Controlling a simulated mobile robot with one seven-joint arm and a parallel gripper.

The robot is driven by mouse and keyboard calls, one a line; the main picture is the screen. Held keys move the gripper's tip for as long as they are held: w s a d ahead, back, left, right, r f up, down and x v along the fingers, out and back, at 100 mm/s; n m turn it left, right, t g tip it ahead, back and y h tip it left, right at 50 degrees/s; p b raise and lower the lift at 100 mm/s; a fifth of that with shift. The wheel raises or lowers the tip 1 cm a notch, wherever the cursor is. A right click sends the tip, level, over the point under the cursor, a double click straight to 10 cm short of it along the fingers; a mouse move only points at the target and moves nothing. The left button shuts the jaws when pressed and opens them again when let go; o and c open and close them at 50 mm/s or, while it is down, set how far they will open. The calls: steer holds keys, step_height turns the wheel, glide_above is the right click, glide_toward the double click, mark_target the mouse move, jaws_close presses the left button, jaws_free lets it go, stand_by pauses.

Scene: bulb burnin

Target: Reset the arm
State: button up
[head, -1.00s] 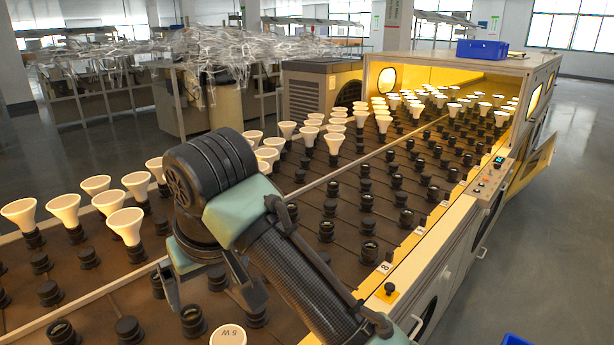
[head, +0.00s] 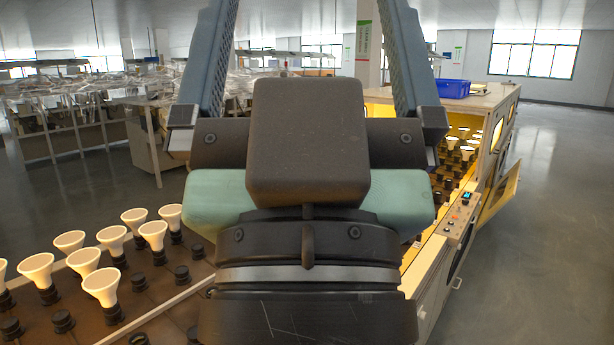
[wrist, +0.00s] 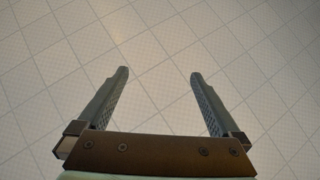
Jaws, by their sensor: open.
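My gripper (head: 308,70) is raised close in front of the head camera, with its two fingers pointing up and spread wide apart. The wrist view also shows the gripper (wrist: 158,92), open, with nothing between the fingers and a pale tiled surface beyond them. In the head view its body hides the middle of the bulb rack (head: 150,310).
White bulbs (head: 101,286) stand in black sockets on the rack at the lower left. A cabinet with a lit yellow inside (head: 495,100) stands at the right, with a blue bin (head: 453,89) on top. Grey floor (head: 555,240) is clear at the right.

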step_height(320, 180, up, 14)
steer(key=p, duration=1.1)
